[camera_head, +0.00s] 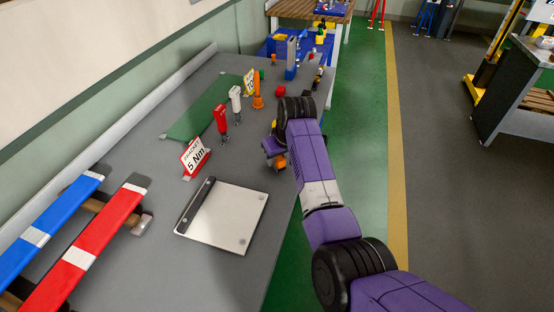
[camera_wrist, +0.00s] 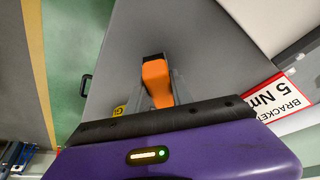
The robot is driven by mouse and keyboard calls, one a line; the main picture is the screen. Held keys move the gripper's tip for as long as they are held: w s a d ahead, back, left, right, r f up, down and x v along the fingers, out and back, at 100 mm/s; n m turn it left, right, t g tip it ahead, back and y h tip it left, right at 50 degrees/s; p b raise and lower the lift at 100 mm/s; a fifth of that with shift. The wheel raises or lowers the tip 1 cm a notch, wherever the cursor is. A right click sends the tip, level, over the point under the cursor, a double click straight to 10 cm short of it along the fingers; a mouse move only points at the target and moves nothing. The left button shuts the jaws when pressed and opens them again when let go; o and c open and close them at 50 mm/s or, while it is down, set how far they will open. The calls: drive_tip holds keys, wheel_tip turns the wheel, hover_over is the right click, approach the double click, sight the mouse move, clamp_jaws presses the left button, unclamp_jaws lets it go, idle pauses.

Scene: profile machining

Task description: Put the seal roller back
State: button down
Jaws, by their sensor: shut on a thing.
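My gripper (camera_head: 273,149) hangs over the right edge region of the grey bench, past the sign and the upright tools. It is shut on an orange-handled tool with a dark end, which I take to be the seal roller (camera_wrist: 157,82). In the head view only a small orange part of this tool (camera_head: 280,161) shows below the gripper; the rest is hidden by my gripper and wrist. In the wrist view the tool lies between the fingers, over the grey bench top.
On the bench (camera_head: 150,225) stand a red tool (camera_head: 221,118), a white tool (camera_head: 235,98), an orange tool (camera_head: 257,92) and a "5 Nm" sign (camera_head: 195,157). A pale plate (camera_head: 225,215) lies nearer, beside red (camera_head: 97,240) and blue (camera_head: 50,230) bars. A green mat (camera_head: 205,110) lies behind.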

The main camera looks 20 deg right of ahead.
drive_tip(key=shift+f, duration=0.7)
drive_tip(key=shift+f, duration=0.15)
drive_tip(key=c, duration=1.1)
unclamp_jaws()
drive_tip(key=shift+r, duration=0.25)
drive_tip(key=b+v, duration=0.1)
drive_tip(key=v, duration=1.1)
drive_tip(key=shift+f, duration=0.1)
